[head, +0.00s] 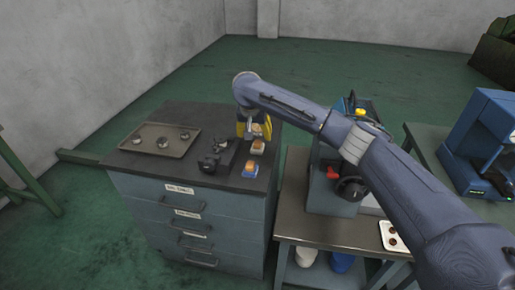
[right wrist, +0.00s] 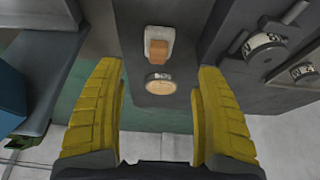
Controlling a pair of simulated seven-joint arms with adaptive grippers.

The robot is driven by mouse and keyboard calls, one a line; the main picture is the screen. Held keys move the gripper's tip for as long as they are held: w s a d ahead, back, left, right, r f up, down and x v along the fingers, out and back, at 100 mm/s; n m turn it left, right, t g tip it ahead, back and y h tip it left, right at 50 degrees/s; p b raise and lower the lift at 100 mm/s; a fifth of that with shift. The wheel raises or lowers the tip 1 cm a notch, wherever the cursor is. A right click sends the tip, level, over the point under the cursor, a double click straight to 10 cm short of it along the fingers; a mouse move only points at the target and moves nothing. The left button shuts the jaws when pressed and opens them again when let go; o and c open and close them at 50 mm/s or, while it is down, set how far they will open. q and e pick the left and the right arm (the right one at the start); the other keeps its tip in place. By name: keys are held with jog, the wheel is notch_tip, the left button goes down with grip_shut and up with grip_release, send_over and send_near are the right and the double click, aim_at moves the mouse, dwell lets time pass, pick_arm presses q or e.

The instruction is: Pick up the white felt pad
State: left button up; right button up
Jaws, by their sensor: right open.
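The white felt pad (right wrist: 158,30), a pale rounded piece with a tan block on it, lies on the dark cabinet top. In the right wrist view it sits at the upper middle, beyond the fingertips. In the head view it appears to be the small piece (head: 257,147) just in front of my right gripper. My right gripper (head: 255,130) is open and empty, with its yellow fingers pointing down at the cabinet top. In the right wrist view a round tan-topped disc (right wrist: 160,84) lies between the fingers, apart from both. My left gripper is not in view.
A dark device (head: 214,160) stands close to the left. A tray (head: 160,139) with several small round parts is farther left. A machine (head: 335,180) stands on the bench at right.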

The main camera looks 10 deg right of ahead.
aim_at(257, 143)
jog(key=x, duration=0.4)
jog(key=shift+w+f, duration=0.1)
jog(key=shift+f, duration=0.15)
jog(key=shift+x, duration=2.65)
jog(key=shift+d, duration=0.15)
jog(key=c, duration=1.2)
jog(key=shift+o, duration=0.2)
